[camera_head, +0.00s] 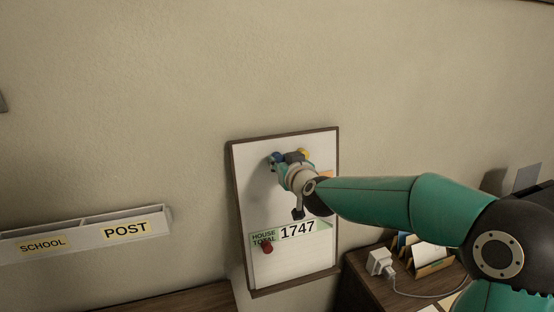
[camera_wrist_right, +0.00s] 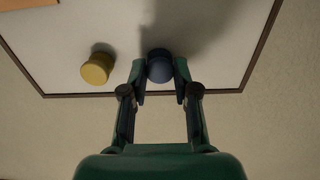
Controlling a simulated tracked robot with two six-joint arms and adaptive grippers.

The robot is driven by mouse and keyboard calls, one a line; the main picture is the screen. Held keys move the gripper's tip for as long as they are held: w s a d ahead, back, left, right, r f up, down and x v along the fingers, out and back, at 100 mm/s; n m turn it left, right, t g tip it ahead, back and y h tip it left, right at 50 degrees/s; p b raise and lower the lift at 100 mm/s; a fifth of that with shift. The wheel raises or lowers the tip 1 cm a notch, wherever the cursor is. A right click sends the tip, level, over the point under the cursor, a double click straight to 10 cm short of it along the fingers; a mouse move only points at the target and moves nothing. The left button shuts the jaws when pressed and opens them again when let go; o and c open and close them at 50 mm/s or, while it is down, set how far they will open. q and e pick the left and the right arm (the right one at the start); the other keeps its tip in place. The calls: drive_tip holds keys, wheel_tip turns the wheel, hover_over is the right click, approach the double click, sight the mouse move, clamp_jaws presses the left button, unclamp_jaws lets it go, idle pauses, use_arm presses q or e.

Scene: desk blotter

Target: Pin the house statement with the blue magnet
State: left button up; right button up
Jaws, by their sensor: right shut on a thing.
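The house statement (camera_head: 283,259) is a white sheet headed HOUSE TOTAL 1747 on the lower part of the framed whiteboard (camera_head: 252,205). A red magnet (camera_head: 267,248) sits on its left side. My right gripper (camera_head: 281,159) is at the top of the board. In the right wrist view, the same gripper (camera_wrist_right: 161,72) is shut on the blue magnet (camera_wrist_right: 160,66), which is at or close to the board surface; I cannot tell if it touches. The blue magnet also shows in the head view (camera_head: 276,157). My left gripper is not in view.
A yellow magnet (camera_wrist_right: 97,68) is on the board beside the blue one. An orange piece (camera_head: 326,174) shows behind my wrist. A wall rack labelled SCHOOL and POST (camera_head: 88,233) hangs at left. A charger (camera_head: 380,262) and letter holder (camera_head: 428,255) stand at right.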

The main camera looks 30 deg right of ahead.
drive_tip(key=shift+s, duration=0.1)
drive_tip(key=shift+v, duration=2.45)
